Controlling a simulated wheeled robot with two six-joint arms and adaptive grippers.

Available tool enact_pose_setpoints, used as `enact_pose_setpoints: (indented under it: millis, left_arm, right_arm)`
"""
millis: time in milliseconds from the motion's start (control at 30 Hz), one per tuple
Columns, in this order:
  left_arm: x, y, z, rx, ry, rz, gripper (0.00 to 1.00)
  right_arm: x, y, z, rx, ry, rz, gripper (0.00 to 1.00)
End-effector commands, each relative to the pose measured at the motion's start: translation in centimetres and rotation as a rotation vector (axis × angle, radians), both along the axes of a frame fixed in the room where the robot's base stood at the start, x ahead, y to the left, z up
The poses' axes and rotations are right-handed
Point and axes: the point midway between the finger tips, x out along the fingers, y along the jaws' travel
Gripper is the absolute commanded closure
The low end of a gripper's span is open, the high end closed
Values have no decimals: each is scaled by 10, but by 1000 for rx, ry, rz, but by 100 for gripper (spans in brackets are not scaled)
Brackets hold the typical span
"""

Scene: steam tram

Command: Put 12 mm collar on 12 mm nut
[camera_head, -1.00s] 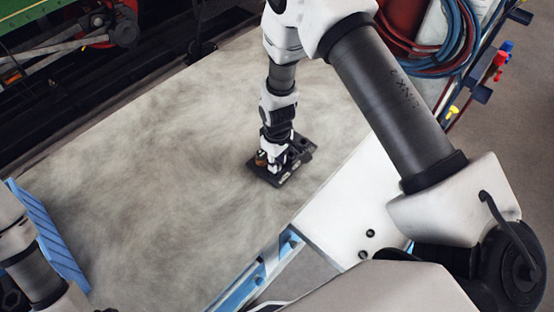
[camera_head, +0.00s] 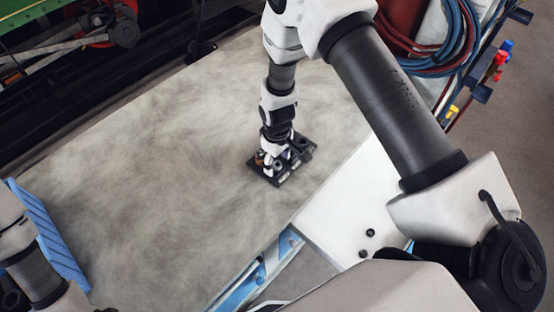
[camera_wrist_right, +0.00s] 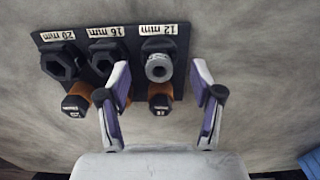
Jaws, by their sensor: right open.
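A dark board (camera_head: 268,180) with 20 mm, 16 mm and 12 mm labels lies on the table. In the right wrist view, the labels on the board (camera_wrist_right: 60,93) appear upside down. The 12 mm collar (camera_wrist_right: 158,68), a light grey ring, sits at the 12 mm nut (camera_wrist_right: 158,45), whose dark edge shows behind it. I cannot tell how far down it sits. My right gripper (camera_wrist_right: 161,75) is open, its fingers apart on either side of the collar, not touching it. In the head view my right gripper (camera_head: 277,157) is low over the board. My left gripper is not shown.
The larger dark 20 mm nut (camera_wrist_right: 61,63) and 16 mm nut (camera_wrist_right: 104,57) stand alongside. Orange-and-black pieces (camera_wrist_right: 160,97) sit along the board's near edge. The mottled tabletop (camera_head: 150,170) is clear around it. A blue ribbed piece (camera_head: 48,235) stands at the left.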

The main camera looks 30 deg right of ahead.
Motion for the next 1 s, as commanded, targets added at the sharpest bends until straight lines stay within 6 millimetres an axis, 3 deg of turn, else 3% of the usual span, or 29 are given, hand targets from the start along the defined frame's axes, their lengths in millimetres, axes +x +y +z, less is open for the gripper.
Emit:
enact_pose_setpoints:
  millis: [1000]
  left_arm:
    - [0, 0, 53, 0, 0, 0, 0]
  right_arm:
    - [0, 0, 71, 0, 0, 0, 34]
